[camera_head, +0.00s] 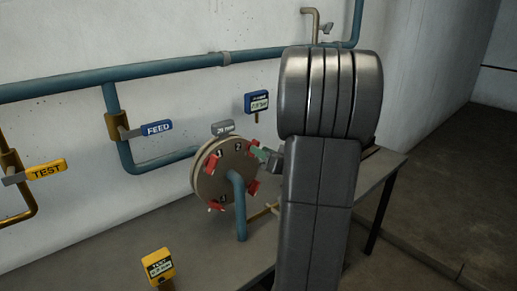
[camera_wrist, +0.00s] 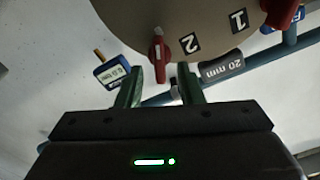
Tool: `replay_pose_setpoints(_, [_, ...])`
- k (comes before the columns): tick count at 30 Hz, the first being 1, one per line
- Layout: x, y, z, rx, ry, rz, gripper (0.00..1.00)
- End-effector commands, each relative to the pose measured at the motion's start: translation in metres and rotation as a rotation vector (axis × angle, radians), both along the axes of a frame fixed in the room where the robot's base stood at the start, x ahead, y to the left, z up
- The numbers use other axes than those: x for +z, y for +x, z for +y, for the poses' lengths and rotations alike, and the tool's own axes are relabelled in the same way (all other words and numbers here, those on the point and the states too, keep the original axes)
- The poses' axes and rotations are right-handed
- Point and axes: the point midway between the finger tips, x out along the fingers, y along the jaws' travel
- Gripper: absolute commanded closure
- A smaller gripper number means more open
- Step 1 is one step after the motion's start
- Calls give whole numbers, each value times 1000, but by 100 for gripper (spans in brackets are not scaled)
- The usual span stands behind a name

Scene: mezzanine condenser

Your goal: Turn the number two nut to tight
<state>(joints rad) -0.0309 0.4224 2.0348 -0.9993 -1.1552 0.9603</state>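The number two nut (camera_wrist: 160,48) is a red piece with a white mark on the rim of the tan round flange (camera_wrist: 205,15), next to the "2" label in the wrist view. In the head view the flange (camera_head: 208,180) stands upright with several red nuts around it, and the number two nut (camera_head: 254,143) is at its upper right. My gripper (camera_wrist: 162,72) has its green fingers apart, one on each side of the red nut's lower end. I cannot tell whether either finger touches it. In the head view my gripper (camera_head: 265,154) is at the flange's right edge, partly hidden by my arm.
A grey "20 mm" tag (camera_head: 222,128) sits above the flange. A blue gauge (camera_head: 257,102) is behind it. Blue pipes (camera_head: 150,69) run along the wall, with FEED (camera_head: 157,128) and TEST (camera_head: 47,170) tags. A yellow gauge (camera_head: 158,266) stands at front left. The bench (camera_head: 100,265) is mostly clear.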

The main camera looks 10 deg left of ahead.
Motion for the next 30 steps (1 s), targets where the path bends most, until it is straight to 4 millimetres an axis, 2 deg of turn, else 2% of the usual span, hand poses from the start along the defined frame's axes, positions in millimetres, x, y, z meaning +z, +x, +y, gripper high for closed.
replay_pose_setpoints(6, [0,13,16,0,1,1,66])
replay_pose_setpoints(16, [0,15,19,-1,0,1,66])
replay_pose_setpoints(17, [0,15,19,-1,0,1,68])
replay_pose_setpoints(21, [0,15,19,-1,0,1,96])
replay_pose_setpoints(22, [0,15,19,-1,0,1,100])
replay_pose_setpoints(30, [2,15,18,-1,25,34,100])
